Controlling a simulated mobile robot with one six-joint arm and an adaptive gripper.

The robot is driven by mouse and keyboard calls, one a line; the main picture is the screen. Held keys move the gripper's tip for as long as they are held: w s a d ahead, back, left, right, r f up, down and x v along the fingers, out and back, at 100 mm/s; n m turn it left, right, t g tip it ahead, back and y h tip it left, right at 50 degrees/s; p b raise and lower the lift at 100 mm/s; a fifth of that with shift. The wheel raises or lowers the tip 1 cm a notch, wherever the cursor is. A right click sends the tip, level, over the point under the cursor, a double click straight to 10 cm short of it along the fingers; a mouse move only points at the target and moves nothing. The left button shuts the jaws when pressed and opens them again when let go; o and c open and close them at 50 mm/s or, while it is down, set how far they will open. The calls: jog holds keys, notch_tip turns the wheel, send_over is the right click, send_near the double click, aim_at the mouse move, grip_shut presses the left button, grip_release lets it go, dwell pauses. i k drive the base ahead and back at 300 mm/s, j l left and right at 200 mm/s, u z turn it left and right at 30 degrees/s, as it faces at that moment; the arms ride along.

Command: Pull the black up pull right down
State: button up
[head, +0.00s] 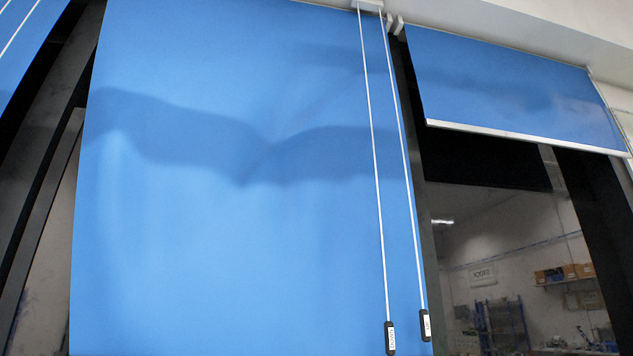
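A large blue roller blind (240,230) fills the middle of the head view and reaches past the bottom edge. Two white cords hang in front of its right side from a white bracket (368,5) at the top. Each cord ends in a black pull with a white label. The left pull (390,338) hangs slightly lower, and its label text is too small to read surely. The right pull (425,325) hangs a little higher beside it, apart from it, with a shorter label that is also hard to read. My gripper is not in view.
A second blue blind (510,90) at the right is partly raised, with a white bottom bar (530,138). Below it, dark glass shows a room with shelves and boxes (565,272). Dark window frames stand at left. Nothing blocks the space in front of the pulls.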

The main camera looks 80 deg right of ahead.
aim_at(425, 330)
jog(key=z, duration=0.5)
jog(key=k+z, duration=0.1)
jog(key=z, duration=0.85)
jog(key=k+z, duration=0.15)
jog(key=z, duration=0.85)
